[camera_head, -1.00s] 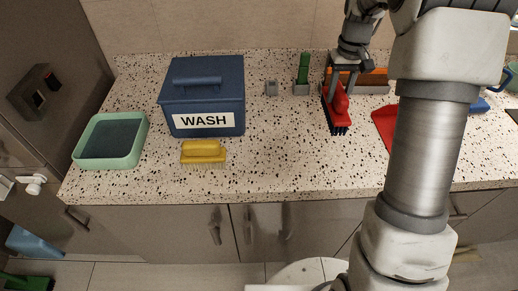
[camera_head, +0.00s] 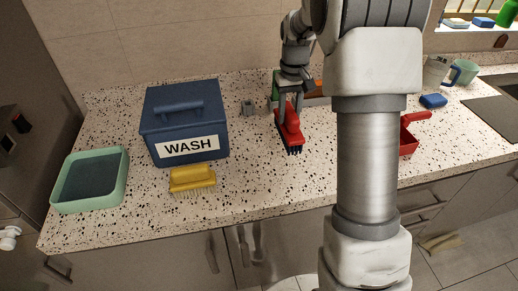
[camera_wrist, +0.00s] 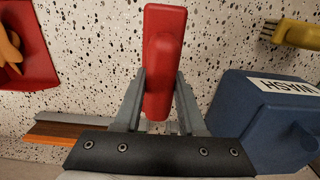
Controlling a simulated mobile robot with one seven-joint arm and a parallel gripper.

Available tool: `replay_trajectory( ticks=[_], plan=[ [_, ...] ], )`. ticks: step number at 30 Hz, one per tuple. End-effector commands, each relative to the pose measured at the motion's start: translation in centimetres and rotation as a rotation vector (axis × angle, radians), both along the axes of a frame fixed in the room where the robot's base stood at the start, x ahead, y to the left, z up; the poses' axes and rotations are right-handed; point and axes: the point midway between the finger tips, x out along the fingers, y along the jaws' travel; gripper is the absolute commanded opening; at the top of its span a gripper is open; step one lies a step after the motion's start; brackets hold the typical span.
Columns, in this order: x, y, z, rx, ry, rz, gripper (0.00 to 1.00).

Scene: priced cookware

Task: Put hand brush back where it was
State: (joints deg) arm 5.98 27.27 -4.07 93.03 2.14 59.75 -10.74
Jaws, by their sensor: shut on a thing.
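The red hand brush (camera_head: 290,128) with black bristles is held by my gripper (camera_head: 291,112), over the counter to the right of the blue WASH box. In the wrist view its red body (camera_wrist: 164,60) sits between the two fingers of my gripper (camera_wrist: 158,95), which are shut on it. I cannot tell whether the bristles touch the counter.
The blue WASH box (camera_head: 185,120) stands left of the brush. A yellow brush (camera_head: 192,179) and a green tray (camera_head: 122,182) are at the left. The counter's front middle is clear.

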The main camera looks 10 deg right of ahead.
Motion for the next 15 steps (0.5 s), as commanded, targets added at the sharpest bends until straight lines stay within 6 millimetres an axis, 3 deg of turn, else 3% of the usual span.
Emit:
replay_trajectory(
  ticks=[6,10,15],
  plan=[
    [-0.3,5.2,-3.0,0.0,0.003,0.005,0.0],
    [-0.4,7.1,-4.2,0.0,0.002,0.002,0.0],
    [-0.4,8.0,-4.9,0.0,0.0,-0.001,0.0]
  ],
)
